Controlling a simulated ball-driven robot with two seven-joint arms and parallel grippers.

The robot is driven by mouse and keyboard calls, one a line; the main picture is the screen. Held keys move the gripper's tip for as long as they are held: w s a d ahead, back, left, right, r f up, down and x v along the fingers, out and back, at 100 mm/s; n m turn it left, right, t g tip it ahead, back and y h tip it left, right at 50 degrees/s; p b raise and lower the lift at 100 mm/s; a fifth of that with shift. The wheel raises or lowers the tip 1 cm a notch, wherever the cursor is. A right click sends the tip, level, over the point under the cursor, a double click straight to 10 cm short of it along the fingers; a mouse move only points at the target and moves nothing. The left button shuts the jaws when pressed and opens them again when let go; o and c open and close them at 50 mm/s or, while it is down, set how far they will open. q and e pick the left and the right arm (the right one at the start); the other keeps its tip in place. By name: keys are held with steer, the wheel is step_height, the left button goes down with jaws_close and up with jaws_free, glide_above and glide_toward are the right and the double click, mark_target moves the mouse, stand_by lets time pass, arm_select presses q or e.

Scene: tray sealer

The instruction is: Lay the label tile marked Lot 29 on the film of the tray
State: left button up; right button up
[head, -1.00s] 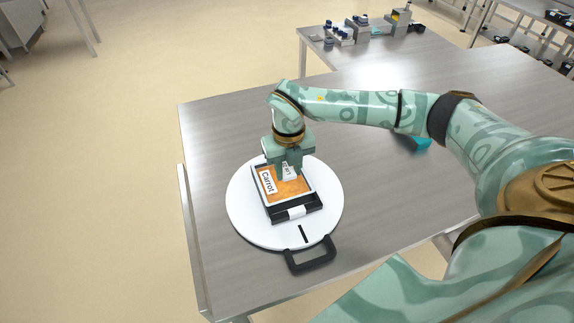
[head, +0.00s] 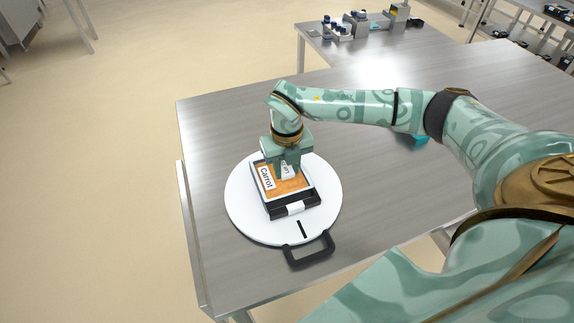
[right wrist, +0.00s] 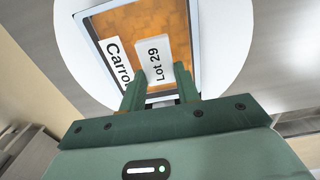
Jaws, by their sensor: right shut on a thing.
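The tray (head: 296,190) with orange contents under its film sits in a black holder on a white round plate (head: 240,205). A white label marked Carrot (head: 266,177) lies along the left side of the film; it also shows in the right wrist view (right wrist: 117,60). My right gripper (head: 288,174) points down over the tray. It is shut on the white tile marked Lot 29 (right wrist: 153,58), which is beside the Carrot label at or just above the film; I cannot tell whether it touches. My left gripper is not in view.
The round plate has a black handle (head: 309,249) at its front and sits near the left end of the steel table (head: 390,200). A teal object (head: 418,140) lies under my right arm. Bottles (head: 345,30) stand on a table behind.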

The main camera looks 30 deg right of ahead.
stand_by(0.8)
steer(key=o, duration=1)
steer(key=shift+c, duration=1.4)
steer(key=shift+p, duration=0.3)
step_height(320, 180, up, 7)
steer(key=p, duration=0.6)
steer(key=shift+f, duration=0.1)
